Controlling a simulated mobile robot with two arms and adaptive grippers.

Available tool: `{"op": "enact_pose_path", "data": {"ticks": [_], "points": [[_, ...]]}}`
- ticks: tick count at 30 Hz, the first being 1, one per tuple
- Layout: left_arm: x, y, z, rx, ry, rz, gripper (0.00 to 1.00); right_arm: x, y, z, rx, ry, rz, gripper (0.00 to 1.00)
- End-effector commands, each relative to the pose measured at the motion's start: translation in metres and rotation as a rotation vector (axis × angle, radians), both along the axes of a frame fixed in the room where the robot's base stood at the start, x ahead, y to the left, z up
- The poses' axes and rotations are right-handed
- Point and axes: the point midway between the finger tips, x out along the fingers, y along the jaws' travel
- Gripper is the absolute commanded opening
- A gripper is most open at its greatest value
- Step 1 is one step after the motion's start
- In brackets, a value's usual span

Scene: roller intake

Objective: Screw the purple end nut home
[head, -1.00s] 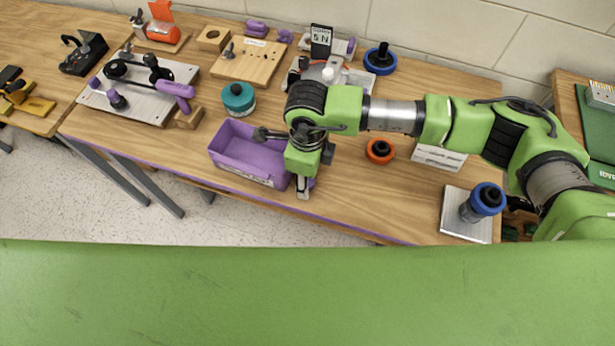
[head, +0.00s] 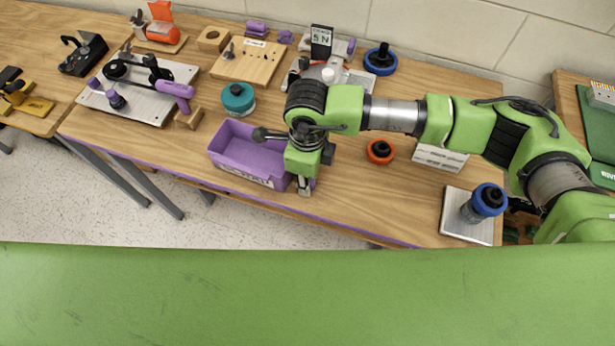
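My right gripper (head: 304,186) points down just beside the right end of a purple bin (head: 228,168), near the table's front edge. Its fingers are seen from above and partly hidden by the wrist, so I cannot tell whether they are open or shut. A bit of purple (head: 313,183) shows right beside the fingers; I cannot tell whether it is a nut or something else. I cannot tell which purple piece is the end nut. My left gripper is out of view.
A teal round container (head: 238,98) stands behind the bin. An orange ring-shaped part (head: 380,152) and a white block (head: 440,157) lie under and beside my arm. A blue-topped cylinder (head: 484,202) stands on a metal plate at the right.

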Motion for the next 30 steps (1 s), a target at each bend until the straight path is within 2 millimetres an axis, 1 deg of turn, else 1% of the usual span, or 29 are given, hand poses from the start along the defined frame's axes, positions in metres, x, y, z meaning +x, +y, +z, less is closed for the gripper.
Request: {"op": "enact_pose_path", "data": {"ticks": [21,30], "points": [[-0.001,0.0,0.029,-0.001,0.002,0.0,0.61,0.0,0.0,0.067,0.001,-0.001,0.0,0.0],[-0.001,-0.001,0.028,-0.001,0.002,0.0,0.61,0.0,0.0,0.069,0.0,0.0,0.0,0.0]]}}
